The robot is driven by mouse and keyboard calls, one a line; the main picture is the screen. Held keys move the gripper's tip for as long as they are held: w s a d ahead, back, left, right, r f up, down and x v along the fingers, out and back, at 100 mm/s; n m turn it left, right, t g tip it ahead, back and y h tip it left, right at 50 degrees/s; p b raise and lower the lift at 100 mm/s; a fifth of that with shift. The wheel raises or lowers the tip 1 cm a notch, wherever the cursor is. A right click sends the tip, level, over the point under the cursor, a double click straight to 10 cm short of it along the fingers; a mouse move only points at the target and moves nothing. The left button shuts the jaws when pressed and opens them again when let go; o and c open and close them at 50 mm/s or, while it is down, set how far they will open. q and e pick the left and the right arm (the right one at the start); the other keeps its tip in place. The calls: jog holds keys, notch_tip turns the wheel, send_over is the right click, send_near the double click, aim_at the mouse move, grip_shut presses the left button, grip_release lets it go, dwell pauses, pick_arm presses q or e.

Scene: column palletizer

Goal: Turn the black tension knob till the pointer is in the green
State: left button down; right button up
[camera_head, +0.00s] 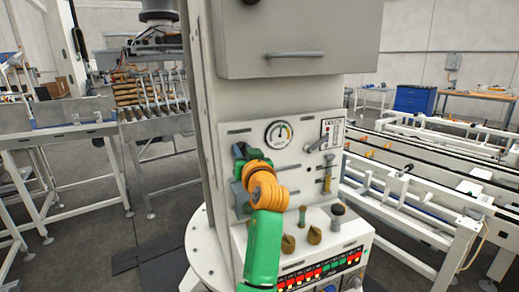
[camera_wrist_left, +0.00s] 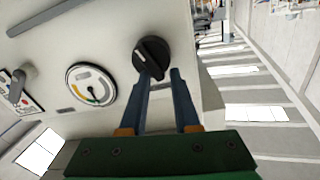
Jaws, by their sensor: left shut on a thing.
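The black tension knob (camera_wrist_left: 152,57) shows in the left wrist view, on the pale panel, with a white mark line across its face. My left gripper (camera_wrist_left: 160,73) is shut on it, with its two blue-grey fingers at the knob's near side. In the head view my left gripper (camera_head: 239,151) reaches the panel left of the gauge, and it hides the knob. The round gauge (camera_wrist_left: 91,84), with coloured arcs and a pointer, is left of the knob in the wrist view. It also shows in the head view (camera_head: 278,134). My right gripper is out of view.
A lever (camera_head: 320,140) and a yellow-marked sight gauge (camera_head: 327,180) are right of the dial. Several knobs, including a grey one (camera_head: 338,209), stand on the ledge below. A grey cabinet (camera_head: 298,40) overhangs the panel. Conveyors (camera_head: 420,185) are at the right.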

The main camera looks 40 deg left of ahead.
pick_arm(q)
jog(key=shift+d+f, duration=0.1)
jog(key=shift+f, duration=0.45)
jog(key=shift+r, duration=0.2)
jog(key=c, duration=0.8)
grip_release()
jog(key=shift+g, duration=0.3)
jog(key=o, duration=0.7)
jog(key=shift+s+a+r, duration=0.25)
jog(key=shift+s+a, duration=0.2)
jog(key=shift+s, duration=0.05)
jog(key=shift+w+d, duration=0.2)
jog(key=shift+w, duration=0.15)
